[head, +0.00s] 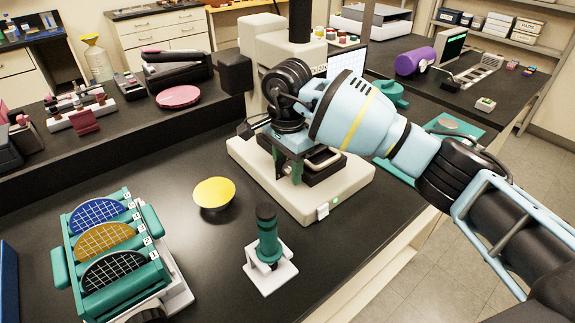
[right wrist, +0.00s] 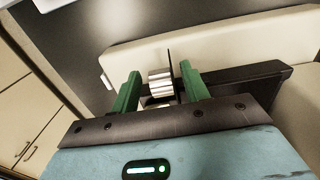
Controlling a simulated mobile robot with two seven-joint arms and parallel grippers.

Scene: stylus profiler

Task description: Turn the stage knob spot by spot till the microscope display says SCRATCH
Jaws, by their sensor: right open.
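The instrument with a cream base (head: 340,188) stands on the black bench in the head view. My right gripper (head: 287,166) reaches in from the right, its green fingers low beside the dark stage. In the right wrist view a ribbed silvery knob (right wrist: 160,82) sits between the two open green fingers of my right gripper (right wrist: 160,72), with a gap visible at either side. The knob is hidden in the head view. A pale screen (head: 347,58) shows partly behind my arm; its text cannot be read. My left gripper is not in view.
The bench's front edge runs below the base.

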